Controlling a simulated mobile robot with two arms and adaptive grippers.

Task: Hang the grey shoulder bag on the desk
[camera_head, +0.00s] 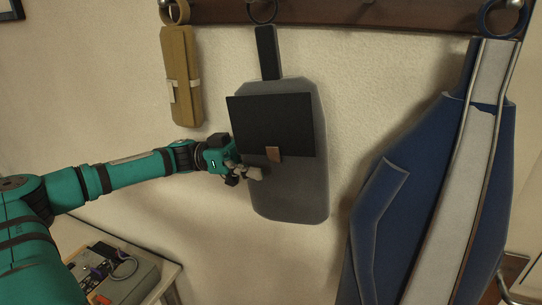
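A grey shoulder bag (290,195) with a black flap and a small brown clasp hangs flat against the wall. Its black strap (266,52) runs up to a ring (262,11) at a rack hook. My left gripper (245,176) is in front of the bag's lower left edge; whether it touches the bag or is open cannot be told. A desk (168,275) shows at the lower left, partly behind my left arm. My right gripper is not in view.
The dark wooden rack (380,14) spans the top. A tan rolled item (181,75) hangs left of the bag, and a large blue and white item (420,180) hangs at right. A grey, tan-sided object (140,281) with a ring lies on the desk. Bare wall separates the hanging things.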

